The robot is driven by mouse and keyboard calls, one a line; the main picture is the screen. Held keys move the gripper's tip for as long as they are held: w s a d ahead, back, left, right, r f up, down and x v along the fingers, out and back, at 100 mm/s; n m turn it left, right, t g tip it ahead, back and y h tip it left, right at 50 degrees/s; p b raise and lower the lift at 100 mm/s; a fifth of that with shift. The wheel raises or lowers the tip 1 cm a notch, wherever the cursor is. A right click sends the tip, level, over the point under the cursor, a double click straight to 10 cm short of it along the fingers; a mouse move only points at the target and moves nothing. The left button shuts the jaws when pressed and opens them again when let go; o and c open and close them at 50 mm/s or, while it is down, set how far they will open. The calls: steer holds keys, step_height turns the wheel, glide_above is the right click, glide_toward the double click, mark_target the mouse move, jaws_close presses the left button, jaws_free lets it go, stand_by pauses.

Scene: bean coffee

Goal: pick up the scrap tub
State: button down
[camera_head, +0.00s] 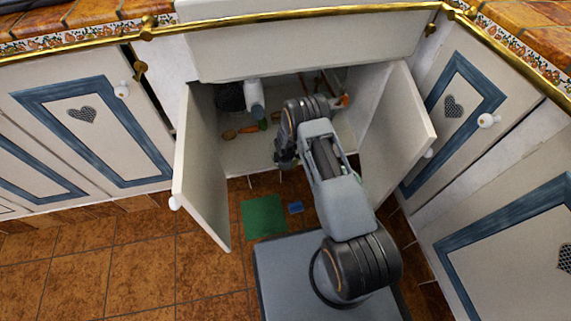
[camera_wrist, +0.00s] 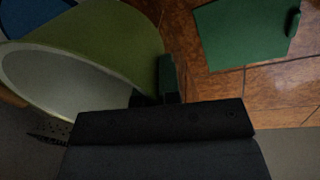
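A green tub (camera_wrist: 112,42) with a pale inside fills the left of the wrist view, its mouth tilted towards the lower left; I take it for the scrap tub. My gripper (camera_head: 284,160) is low in the open cupboard in the head view. In the wrist view, its dark body lies below, and one dark finger (camera_wrist: 167,76) is close against the tub's right edge. The other finger is not clear, so I cannot tell whether it grips the tub. I cannot make out the tub surely in the head view.
The open left door (camera_head: 203,165) and right door (camera_head: 398,115) flank my arm. Orange and brown scraps (camera_head: 248,129) lie on the cupboard floor (camera_head: 238,158). A green mat (camera_head: 264,216) and small blue block (camera_head: 295,208) lie in front. Floor tiles (camera_head: 135,270) at left are clear.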

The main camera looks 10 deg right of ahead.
steer(key=c, duration=1.2)
jaws_free()
steer(key=shift+c, duration=0.2)
step_height(320, 180, up, 14)
steer(key=s+p, duration=0.1)
steer(key=p, duration=0.4)
steer(key=shift+s+a+f, duration=0.2)
steer(key=shift+s, duration=0.2)
